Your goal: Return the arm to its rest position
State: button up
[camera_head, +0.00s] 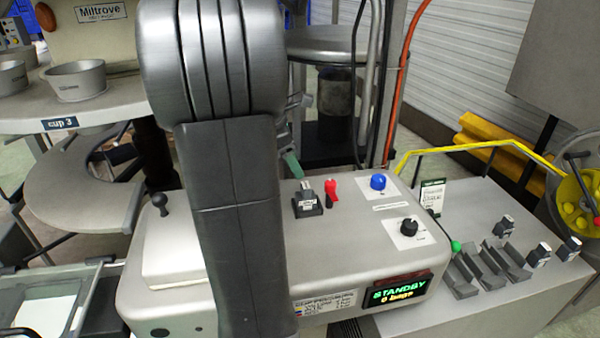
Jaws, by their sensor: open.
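My arm fills the centre-left of the head view, with its dark link standing in front of the machine. My gripper (291,160) seems to show only in part, as a grey piece with a greenish tip just right of the arm link. The rest of it is hidden behind the link. I see nothing held in the part that shows. Behind and below it is the light grey machine housing (340,245), whose display (397,291) reads STANDBY, 0 bags. I cannot tell whether the tip touches the housing.
The housing carries a red switch (331,192), a blue button (378,182) and a black knob (408,227). Small blocks and holders (490,268) stand on the right-hand bench. A yellow rail (470,149) runs behind it. A metal cup (76,80) stands on the upper-left shelf.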

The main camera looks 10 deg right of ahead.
aim_at(307, 184)
jog(key=shift+a+r, duration=0.15)
jog(key=shift+r, duration=0.2)
jog(key=x, duration=1.1)
jog(key=shift+s+f, duration=0.1)
jog(key=shift+f, duration=0.25)
jog(key=shift+d+r, duration=0.15)
jog(key=shift+d, duration=0.15)
jog(key=shift+r, duration=1.55)
